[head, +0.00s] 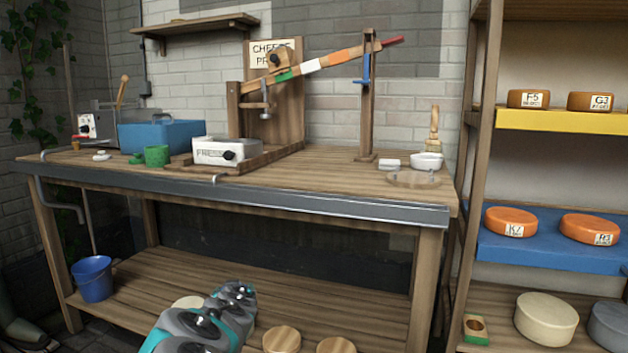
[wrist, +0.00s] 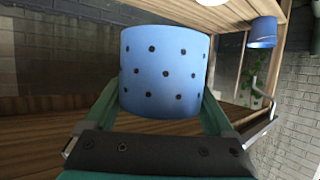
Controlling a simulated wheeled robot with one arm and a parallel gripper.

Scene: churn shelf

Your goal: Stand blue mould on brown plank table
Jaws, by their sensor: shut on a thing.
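The blue mould (wrist: 165,70) is a round-walled tub dotted with dark holes, large in the wrist view. My gripper (wrist: 161,98) is shut on it, with one green finger on each side of its wall. In the head view my grey and teal arm shows at the bottom centre, in front of the table's lower shelf; the mould and fingers cannot be made out there. The brown plank table (head: 325,174) has a plank top with a grey metal front edge. Its front right part is mostly bare.
A blue bucket (head: 92,279) stands below left. A cheese rack (head: 550,121) stands right.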

